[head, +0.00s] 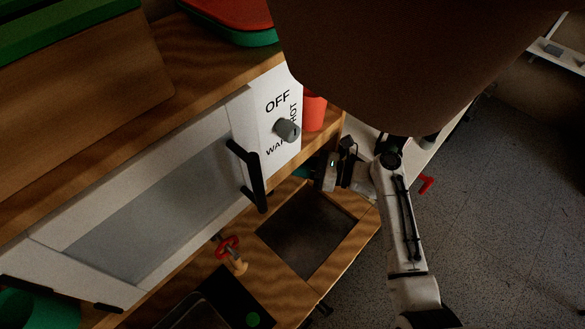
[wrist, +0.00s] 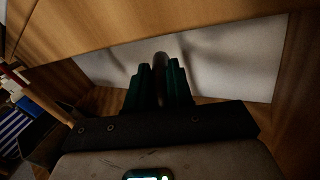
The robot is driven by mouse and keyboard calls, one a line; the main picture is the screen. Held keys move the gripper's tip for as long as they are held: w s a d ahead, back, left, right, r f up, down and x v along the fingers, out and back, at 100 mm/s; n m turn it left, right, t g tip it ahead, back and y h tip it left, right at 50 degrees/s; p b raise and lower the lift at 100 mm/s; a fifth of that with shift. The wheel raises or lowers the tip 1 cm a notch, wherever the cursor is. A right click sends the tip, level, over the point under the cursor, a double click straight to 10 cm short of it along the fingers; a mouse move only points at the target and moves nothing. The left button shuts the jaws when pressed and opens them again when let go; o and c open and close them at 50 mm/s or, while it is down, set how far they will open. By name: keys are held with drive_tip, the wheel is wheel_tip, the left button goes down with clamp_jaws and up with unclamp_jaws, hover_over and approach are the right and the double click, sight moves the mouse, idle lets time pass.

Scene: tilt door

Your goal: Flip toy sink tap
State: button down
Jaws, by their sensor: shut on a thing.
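My gripper (head: 304,172) reaches in under the shelf at the back of the toy counter, just behind the dark sink basin (head: 305,235). In the wrist view its two green fingers (wrist: 159,88) are closed around a grey, rounded upright rod, which looks like the sink tap (wrist: 160,62). Only the rod's rounded top shows between the fingers; its lower part is hidden. In the head view I cannot make out the tap, as the gripper and the dark corner hide it.
A white oven door with a black handle (head: 247,176) is left of my gripper. A grey knob (head: 286,130) and a red cup (head: 313,112) are above it. A red-and-yellow object (head: 232,254) stands left of the basin. Wooden walls close in around the gripper.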

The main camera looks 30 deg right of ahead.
drive_tip(key=shift+w+d+n+g+y, duration=0.35)
drive_tip(key=shift+n+g+y, duration=0.25)
drive_tip(key=shift+g, duration=0.1)
drive_tip(key=c, duration=1)
unclamp_jaws()
drive_tip(key=shift+a, duration=0.1)
drive_tip(key=v, duration=1)
drive_tip(key=shift+s+d, duration=0.15)
drive_tip(key=shift+d, duration=0.25)
